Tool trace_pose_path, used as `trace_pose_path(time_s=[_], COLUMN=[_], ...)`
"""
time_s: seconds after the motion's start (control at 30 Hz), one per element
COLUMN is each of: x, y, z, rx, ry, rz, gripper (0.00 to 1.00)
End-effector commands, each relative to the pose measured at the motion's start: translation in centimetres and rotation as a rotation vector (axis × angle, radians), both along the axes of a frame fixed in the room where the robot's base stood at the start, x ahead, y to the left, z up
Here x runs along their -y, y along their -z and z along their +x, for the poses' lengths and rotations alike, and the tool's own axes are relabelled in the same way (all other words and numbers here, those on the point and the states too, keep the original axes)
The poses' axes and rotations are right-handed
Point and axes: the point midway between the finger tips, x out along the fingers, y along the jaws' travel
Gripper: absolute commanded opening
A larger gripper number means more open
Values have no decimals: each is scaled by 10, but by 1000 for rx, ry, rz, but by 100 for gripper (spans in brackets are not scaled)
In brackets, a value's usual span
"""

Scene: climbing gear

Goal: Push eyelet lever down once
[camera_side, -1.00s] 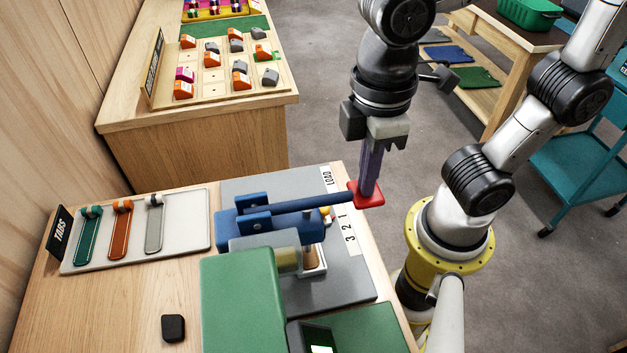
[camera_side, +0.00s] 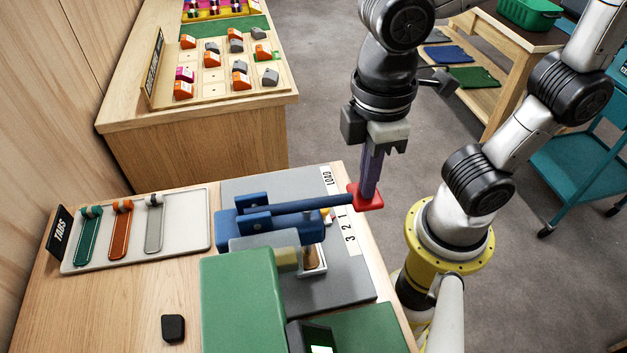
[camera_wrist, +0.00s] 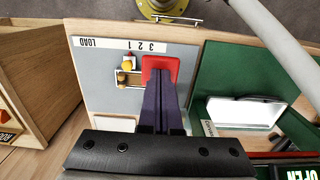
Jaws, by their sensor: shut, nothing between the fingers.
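The eyelet press has a blue lever (camera_side: 312,206) that reaches right to a red square pad (camera_side: 376,204) at its end. The lever is nearly level. My gripper (camera_side: 369,192) points down with its long purple fingers shut together, and their tips appear to rest on the pad's top. In the wrist view, the red pad (camera_wrist: 160,66) shows beyond the fingertips of my gripper (camera_wrist: 164,76). Nothing is held. A small part with a wooden-coloured post (camera_side: 314,255) sits under the lever, partly hidden by it.
A strip marked LOAD, 3, 2, 1 (camera_side: 349,237) lies beside the press. A green housing (camera_side: 240,300) stands in front. A pale tray (camera_side: 185,235) of coloured tabs is at left, and a small black block (camera_side: 173,328) lies on the wooden table.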

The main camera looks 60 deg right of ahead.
Motion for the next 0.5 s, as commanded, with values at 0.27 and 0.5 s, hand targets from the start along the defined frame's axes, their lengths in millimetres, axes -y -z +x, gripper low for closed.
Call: trace_pose_path(time_s=[0.27,0.5], x=[-1,-1], y=[-23,-43], z=[1,1], rx=[4,4], ry=[0,0], rz=[4,4], gripper=[0,0])
